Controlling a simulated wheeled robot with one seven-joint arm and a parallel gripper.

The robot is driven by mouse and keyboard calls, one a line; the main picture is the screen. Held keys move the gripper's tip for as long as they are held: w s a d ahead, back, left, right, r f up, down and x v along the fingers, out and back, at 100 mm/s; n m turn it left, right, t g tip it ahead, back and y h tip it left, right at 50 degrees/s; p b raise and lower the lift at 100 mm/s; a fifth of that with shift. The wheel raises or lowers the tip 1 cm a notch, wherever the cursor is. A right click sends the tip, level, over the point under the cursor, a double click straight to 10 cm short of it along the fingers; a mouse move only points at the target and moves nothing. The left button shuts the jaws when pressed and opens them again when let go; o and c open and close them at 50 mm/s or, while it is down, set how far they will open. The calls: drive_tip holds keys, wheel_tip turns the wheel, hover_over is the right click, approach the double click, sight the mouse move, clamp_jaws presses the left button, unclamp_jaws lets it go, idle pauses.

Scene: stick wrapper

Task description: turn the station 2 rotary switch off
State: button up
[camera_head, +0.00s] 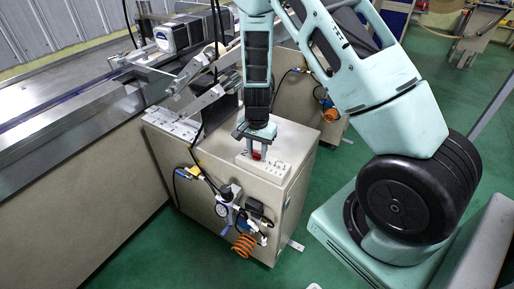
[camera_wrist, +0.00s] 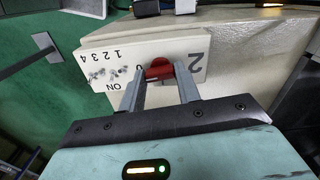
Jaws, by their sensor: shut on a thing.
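The station 2 rotary switch (camera_wrist: 159,69) is a red knob on a white panel (camera_wrist: 110,50) marked "2", "ON" and "1 2 3 4". My gripper (camera_wrist: 160,75) is shut on the red knob, with one grey finger on each side of it. In the head view my gripper (camera_head: 257,148) points down onto the white switch box (camera_head: 264,171) on top of the beige cabinet. A bit of red (camera_head: 257,155) shows between the fingers there. The exact angle of the knob is hard to tell, as the fingers cover part of it.
The beige cabinet (camera_head: 230,155) carries gauges and an orange coiled hose (camera_head: 244,245) on its front. Another white panel (camera_head: 172,124) lies to the left. A metal conveyor (camera_head: 70,110) runs along the left. Black cables hang near my arm. Green floor is clear in front.

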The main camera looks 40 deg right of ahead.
sight(257, 152)
drive_tip(key=shift+m, duration=0.3)
drive_tip(key=o, duration=1)
wheel_tip(257, 152, up, 18)
drive_tip(key=shift+f, duration=0.25)
idle(0.3)
